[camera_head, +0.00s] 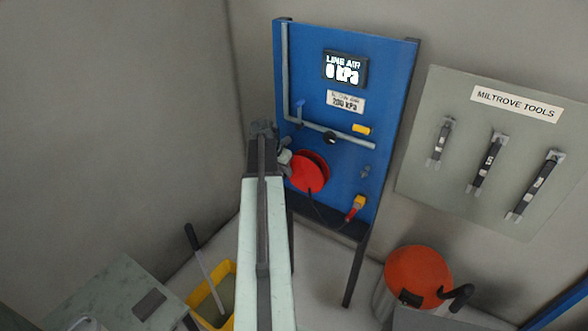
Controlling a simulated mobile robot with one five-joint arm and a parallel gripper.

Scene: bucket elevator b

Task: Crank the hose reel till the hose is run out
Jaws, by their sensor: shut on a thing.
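The red hose reel (312,174) is mounted low on the blue panel (391,100). A thin dark hose (322,214) hangs in a curve from the reel to a red and yellow fitting (356,207) at the panel's lower right. My arm reaches up from the bottom of the view to the reel's left side. My gripper (285,147) is shut on the reel's crank at the upper left of the reel. My arm and wrist hide most of the crank and the fingertips. How much hose is left on the reel cannot be told.
A tool board (420,165) hangs at right. An orange-topped drum (418,278), yellow bucket (228,275) and pale table (110,285) stand below.

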